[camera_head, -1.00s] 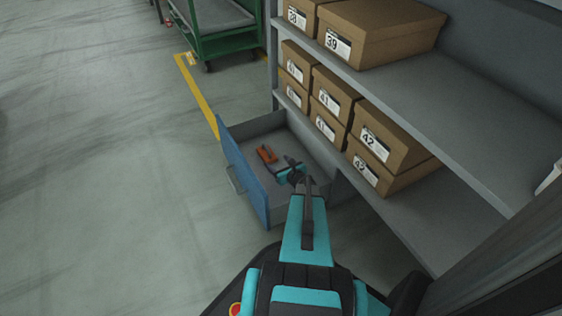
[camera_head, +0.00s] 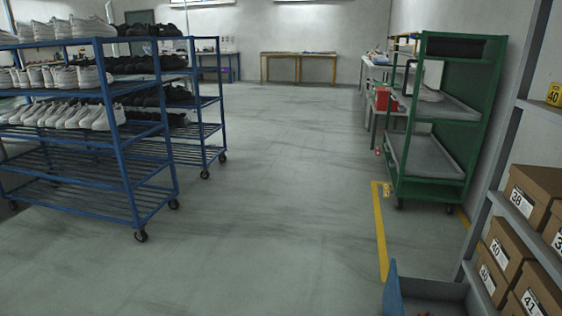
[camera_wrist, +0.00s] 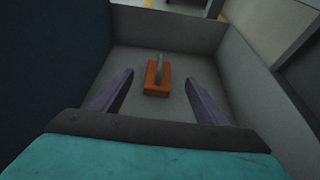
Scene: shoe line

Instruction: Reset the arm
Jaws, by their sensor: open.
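My gripper (camera_wrist: 158,97) is open in the wrist view, with its two fingers apart and nothing between their tips. An orange block-like object with a grey bar on top (camera_wrist: 157,78) lies on the floor of an open grey drawer (camera_wrist: 200,33), ahead of the fingers. The fingers look apart from it. In the head view my arm and gripper are out of the picture.
Blue racks with shoes (camera_head: 125,165) stand at the left. The floor (camera_head: 280,190) between them is clear.

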